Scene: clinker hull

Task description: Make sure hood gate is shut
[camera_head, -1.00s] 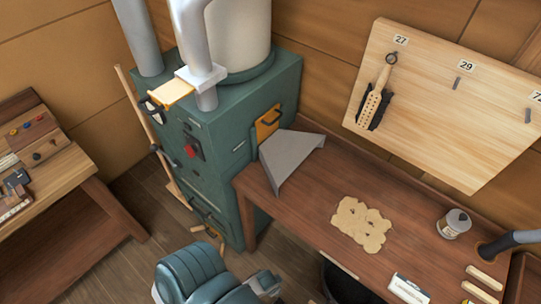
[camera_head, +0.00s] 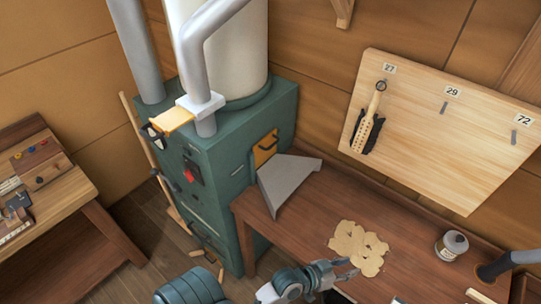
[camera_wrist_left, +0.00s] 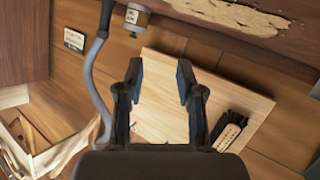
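A yellow slide plate (camera_head: 171,120) sticks out to the left of a grey gate housing (camera_head: 201,103) on the bent pipe above the green machine (camera_head: 215,150). A second yellow panel (camera_head: 265,148) with a dark handle sits on the machine's right face, behind a grey sheet-metal hood (camera_head: 287,181) on the bench. No label shows which is the hood gate. My left gripper (camera_head: 348,268) is over the bench's front part, well apart from both. In the left wrist view its fingers (camera_wrist_left: 160,75) are spread with nothing between them. My right gripper is out of view.
The bench (camera_head: 290,225) carries a pale crumbly patch (camera_head: 358,247), a jar (camera_head: 452,245) and a grey hose (camera_head: 510,262). A side table (camera_head: 75,240) stands left; floor shows between.

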